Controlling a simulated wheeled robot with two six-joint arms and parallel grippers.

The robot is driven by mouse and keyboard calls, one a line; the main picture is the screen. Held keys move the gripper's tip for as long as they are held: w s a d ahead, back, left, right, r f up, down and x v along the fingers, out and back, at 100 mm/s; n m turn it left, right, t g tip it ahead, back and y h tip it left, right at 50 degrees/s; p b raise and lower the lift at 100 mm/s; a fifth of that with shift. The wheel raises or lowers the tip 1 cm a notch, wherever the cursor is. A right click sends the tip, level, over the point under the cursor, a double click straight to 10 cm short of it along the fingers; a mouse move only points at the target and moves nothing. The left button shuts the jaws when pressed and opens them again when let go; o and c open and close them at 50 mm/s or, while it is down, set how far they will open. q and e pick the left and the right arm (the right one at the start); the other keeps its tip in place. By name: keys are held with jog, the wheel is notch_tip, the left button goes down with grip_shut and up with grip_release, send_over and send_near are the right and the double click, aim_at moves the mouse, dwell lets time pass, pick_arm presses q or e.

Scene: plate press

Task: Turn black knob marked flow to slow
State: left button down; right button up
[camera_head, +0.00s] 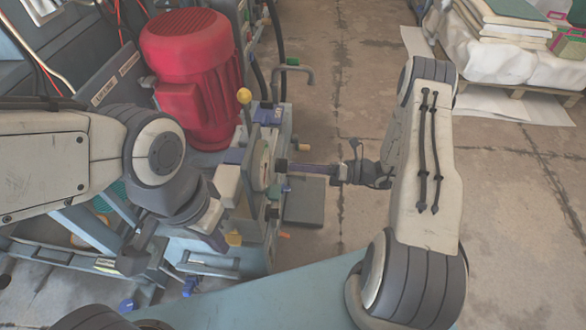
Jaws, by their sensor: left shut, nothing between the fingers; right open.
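The control panel (258,190) stands nearly edge-on to the camera, with a pale round dial on its face. My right gripper (291,168) reaches in from the right, its fingers pointing left close to the panel. A small dark part shows at its fingertips; it may be the black knob, but I cannot tell, and no flow or slow marking is legible. Whether the fingers touch it is unclear. The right gripper is open. My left gripper (218,243) is shut and empty, pointing down beside the panel's left side.
A large red motor (193,65) stands behind the panel. A yellow ball-topped lever (244,96) rises beside it. Blue-grey frame parts and pipes surround my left arm. A pallet with white sacks (500,55) is at the back right. The concrete floor right of the panel is mostly open.

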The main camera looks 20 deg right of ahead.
jog(key=shift+x, duration=0.9)
grip_shut()
jog(key=shift+n, duration=0.4)
jog(key=n+p, duration=0.6)
jog(key=n, duration=1)
jog(key=shift+d+n, duration=0.1)
jog(key=shift+n, duration=0.6)
